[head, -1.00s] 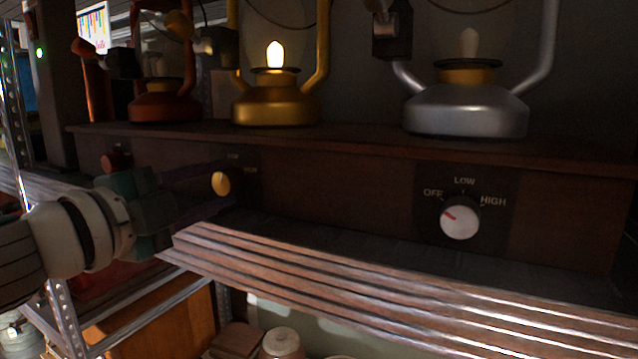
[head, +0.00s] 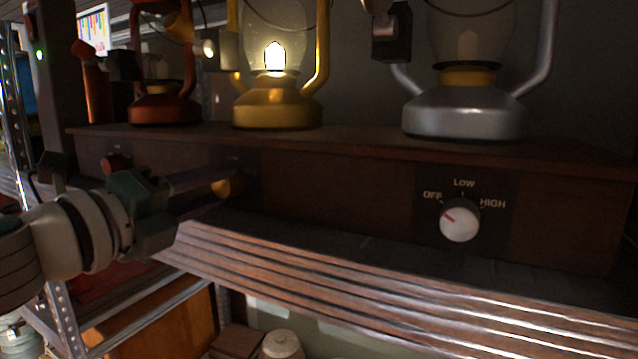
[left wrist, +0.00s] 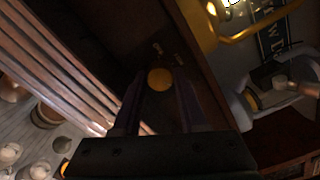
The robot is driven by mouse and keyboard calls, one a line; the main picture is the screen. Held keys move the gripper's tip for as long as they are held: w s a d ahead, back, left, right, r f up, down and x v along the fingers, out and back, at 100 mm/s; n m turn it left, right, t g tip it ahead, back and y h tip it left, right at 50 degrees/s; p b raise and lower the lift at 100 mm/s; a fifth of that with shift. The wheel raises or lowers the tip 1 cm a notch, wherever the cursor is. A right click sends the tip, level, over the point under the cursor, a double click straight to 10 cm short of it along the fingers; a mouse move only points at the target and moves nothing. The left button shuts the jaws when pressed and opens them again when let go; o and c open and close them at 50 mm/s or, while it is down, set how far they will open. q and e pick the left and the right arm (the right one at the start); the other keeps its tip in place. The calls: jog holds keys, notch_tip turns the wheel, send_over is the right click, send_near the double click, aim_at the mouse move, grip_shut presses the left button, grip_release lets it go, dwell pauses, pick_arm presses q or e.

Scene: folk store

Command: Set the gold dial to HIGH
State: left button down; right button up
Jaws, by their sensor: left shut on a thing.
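The gold dial (head: 222,187) is on the dark front panel of the wooden shelf box, below the gold lantern (head: 277,106). The lantern's bulb is lit brightly. My left gripper (head: 213,190) comes in from the left and is shut on the dial, its fingers partly covering it. In the left wrist view the dial (left wrist: 160,79) shows between the fingertips (left wrist: 160,88). The dial's pointer and most of its labels are too dark or hidden to read. My right gripper is not in view.
A white dial (head: 459,223) with OFF, LOW and HIGH labels sits to the right, its red mark toward OFF, below the unlit silver lantern (head: 465,115). A red dial (head: 117,163) and red lantern (head: 165,105) are at the left. A slatted wooden ledge (head: 380,290) runs in front.

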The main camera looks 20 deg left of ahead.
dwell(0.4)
pick_arm(q)
jog(key=shift+c, duration=2.2)
grip_release()
